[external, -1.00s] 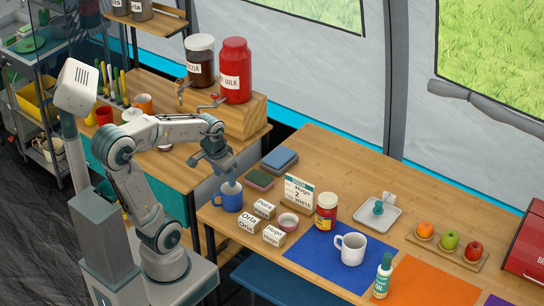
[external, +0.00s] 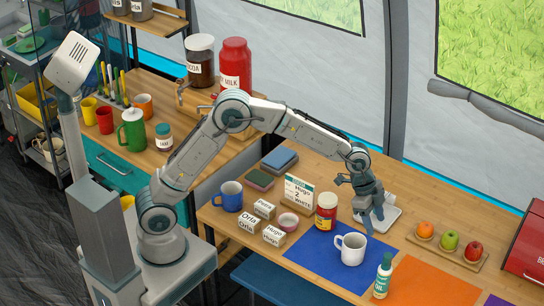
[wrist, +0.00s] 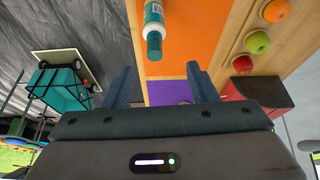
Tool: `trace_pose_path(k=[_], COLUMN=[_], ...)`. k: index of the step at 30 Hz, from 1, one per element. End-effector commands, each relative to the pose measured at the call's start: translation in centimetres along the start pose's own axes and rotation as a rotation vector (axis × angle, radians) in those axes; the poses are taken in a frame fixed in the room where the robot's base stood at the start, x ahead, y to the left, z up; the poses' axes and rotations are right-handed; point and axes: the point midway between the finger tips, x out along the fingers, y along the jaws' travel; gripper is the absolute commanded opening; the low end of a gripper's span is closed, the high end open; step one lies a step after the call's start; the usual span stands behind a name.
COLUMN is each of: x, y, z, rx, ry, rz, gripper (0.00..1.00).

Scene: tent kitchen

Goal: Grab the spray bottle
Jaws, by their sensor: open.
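In the wrist view the bottle (wrist: 153,30) shows at the top middle, ahead of the gap between the fingers.
A white mug (external: 351,250) stands on the blue mat (external: 310,258), left of the bottle. A red-labelled jar (external: 326,212) stands left of my gripper. A fruit board (external: 445,250) and red box (external: 527,245) are to the right. The orange mat (external: 430,283) is clear.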

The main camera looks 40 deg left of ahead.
Motion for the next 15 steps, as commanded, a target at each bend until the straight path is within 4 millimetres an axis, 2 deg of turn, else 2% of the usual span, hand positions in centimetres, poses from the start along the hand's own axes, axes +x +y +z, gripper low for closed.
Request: trace_pose_path(k=[1, 4, 8, 15], x=[0.5, 1.4, 2.9, 7.5], y=[0.5, 1.2, 1.4, 1.5], z=[-1.0, -2.0, -2.2, -2.2], rx=[0.02, 0.046, 0.053, 0.051], ry=[0.007, 0.017, 0.017, 0.016], rz=[0.012, 0.025, 0.03, 0.029], gripper=[0.53, 0.53, 0.53, 0.53])
